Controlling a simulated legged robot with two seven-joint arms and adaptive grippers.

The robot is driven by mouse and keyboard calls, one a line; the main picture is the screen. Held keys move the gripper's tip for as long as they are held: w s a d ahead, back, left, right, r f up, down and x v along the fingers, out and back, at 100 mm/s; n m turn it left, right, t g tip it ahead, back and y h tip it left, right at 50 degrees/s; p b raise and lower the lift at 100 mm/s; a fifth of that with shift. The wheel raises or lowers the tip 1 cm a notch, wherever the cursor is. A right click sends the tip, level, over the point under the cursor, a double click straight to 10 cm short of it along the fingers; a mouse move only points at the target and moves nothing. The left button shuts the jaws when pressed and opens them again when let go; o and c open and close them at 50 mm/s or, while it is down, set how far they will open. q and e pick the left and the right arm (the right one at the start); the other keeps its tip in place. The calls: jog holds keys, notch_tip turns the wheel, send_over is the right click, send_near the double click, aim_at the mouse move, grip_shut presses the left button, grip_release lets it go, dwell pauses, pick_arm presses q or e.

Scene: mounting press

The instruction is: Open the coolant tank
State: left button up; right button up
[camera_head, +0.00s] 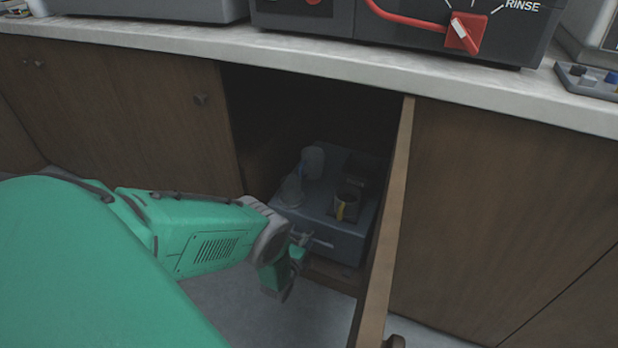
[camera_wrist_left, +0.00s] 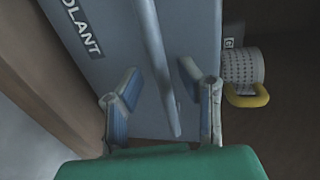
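The coolant tank (camera_head: 335,238) is a blue-grey box inside the open cabinet. A bar handle (camera_head: 318,242) shows on its front. In the left wrist view the tank (camera_wrist_left: 120,40) carries the partly cut-off lettering "OLANT". My left gripper (camera_head: 297,245) is at the tank's front. In the left wrist view, my left gripper (camera_wrist_left: 160,75) is open, with one finger on each side of the long handle bar (camera_wrist_left: 158,50). Gaps show between the bar and both fingers. My right gripper is in neither view.
The open cabinet door (camera_head: 388,215) stands edge-on right of the tank. Closed cabinet panels flank the opening. Bottles (camera_head: 313,162) and a cup (camera_head: 348,200) appear on the tank top. A perforated cylinder with a yellow handle (camera_wrist_left: 248,97) is right of my fingers. The counter (camera_head: 330,66) runs above.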

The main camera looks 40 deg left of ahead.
pick_arm(q)
jog(key=shift+w, duration=0.2)
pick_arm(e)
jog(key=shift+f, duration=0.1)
pick_arm(q)
grip_shut()
